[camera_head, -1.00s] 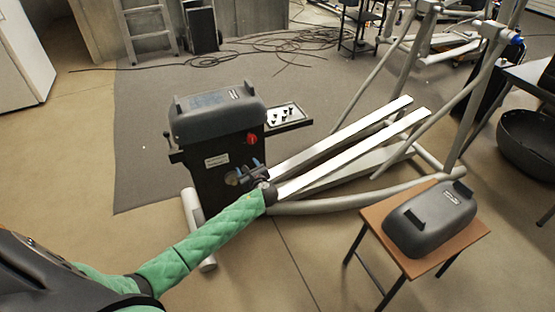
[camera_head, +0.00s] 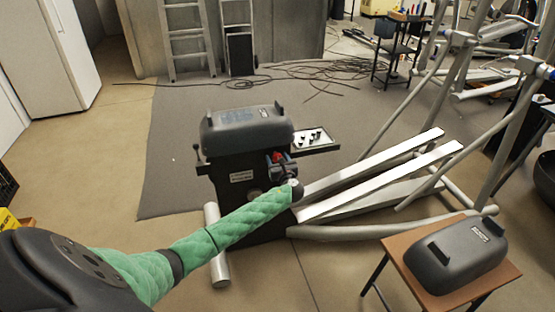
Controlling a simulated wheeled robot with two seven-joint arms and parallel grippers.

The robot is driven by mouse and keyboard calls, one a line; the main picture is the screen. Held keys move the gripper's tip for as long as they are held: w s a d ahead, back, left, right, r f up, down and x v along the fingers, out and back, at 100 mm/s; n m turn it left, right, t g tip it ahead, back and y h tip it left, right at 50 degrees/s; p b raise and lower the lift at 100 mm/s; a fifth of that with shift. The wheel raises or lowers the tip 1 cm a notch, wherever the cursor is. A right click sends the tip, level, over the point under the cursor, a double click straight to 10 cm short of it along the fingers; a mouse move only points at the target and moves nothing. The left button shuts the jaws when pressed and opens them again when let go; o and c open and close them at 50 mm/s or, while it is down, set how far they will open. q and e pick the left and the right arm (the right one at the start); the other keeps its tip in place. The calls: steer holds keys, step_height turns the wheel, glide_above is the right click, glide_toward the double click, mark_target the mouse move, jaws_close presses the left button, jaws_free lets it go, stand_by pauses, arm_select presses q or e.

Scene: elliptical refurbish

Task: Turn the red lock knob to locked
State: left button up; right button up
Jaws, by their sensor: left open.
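The red lock knob (camera_head: 277,157) is on the side of the black machine housing (camera_head: 240,190), under its grey top cover. My left gripper (camera_head: 279,160) is at the knob, with its dark fingers in front of and around it, so only a little red shows. The gripper is open. I cannot tell whether the fingers touch the knob, and its turn position is hidden. My right gripper is out of view.
A small tray (camera_head: 316,140) with dark parts is fixed beside the housing. Pale rails (camera_head: 385,175) run right from the machine. A stool (camera_head: 400,256) holds a grey cover (camera_head: 455,255) at front right. Cables (camera_head: 320,68) lie on the floor behind.

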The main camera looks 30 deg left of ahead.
arm_select(q)
steer(key=shift+w+a, duration=0.1)
steer(key=shift+a, duration=0.05)
steer(key=shift+c, duration=0.2)
steer(key=c, duration=0.9)
steer(key=shift+c, duration=0.2)
